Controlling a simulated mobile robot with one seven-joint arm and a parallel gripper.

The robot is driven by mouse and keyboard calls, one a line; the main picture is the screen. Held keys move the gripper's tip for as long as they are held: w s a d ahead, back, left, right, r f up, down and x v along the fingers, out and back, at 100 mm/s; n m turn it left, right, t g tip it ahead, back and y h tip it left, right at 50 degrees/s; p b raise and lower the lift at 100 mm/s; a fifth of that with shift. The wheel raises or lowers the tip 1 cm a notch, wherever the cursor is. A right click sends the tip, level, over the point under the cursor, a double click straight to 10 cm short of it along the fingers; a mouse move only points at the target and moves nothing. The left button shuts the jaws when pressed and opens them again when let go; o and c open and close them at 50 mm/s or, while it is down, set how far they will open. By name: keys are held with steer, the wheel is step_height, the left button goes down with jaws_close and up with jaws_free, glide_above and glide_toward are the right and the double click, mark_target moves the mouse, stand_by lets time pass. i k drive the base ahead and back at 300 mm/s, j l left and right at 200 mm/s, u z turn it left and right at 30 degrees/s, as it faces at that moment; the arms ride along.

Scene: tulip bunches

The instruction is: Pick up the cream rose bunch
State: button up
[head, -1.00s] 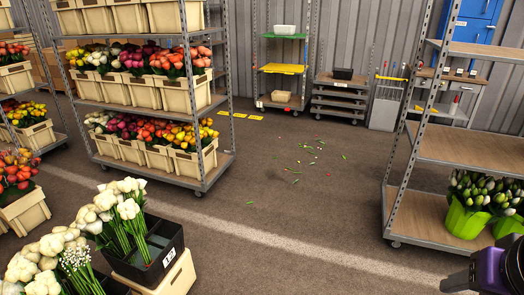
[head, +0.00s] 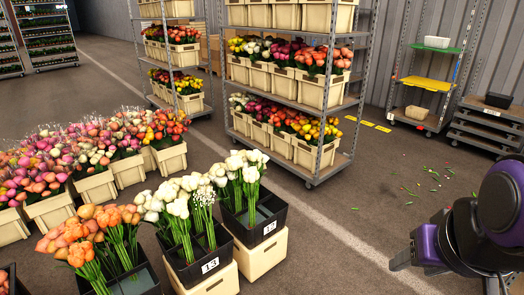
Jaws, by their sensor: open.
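Cream-white flower bunches (head: 172,205) stand upright in a black crate (head: 205,268) labelled 13, at the lower middle. More cream-white bunches (head: 243,172) stand in the black crate (head: 268,236) labelled 12 behind it to the right. I cannot tell for sure which are roses; a sprig of tiny white blooms (head: 203,197) is among them. My gripper (head: 401,261) is a grey tip at the left end of my purple and black arm, low at the right. It is open and empty, well right of the bunches. Much of it is hidden.
Peach-orange bunches (head: 90,235) stand in a crate at the lower left. Pink and orange bunches (head: 70,165) in cream buckets lie behind. A loaded shelf trolley (head: 340,165) stands beyond. The floor between crates and arm is clear, with petals scattered farther right.

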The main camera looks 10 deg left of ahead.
mark_target(178, 208)
steer(key=u, duration=1.3)
steer(key=i+j+z, duration=0.4)
steer(key=j+z, duration=0.25)
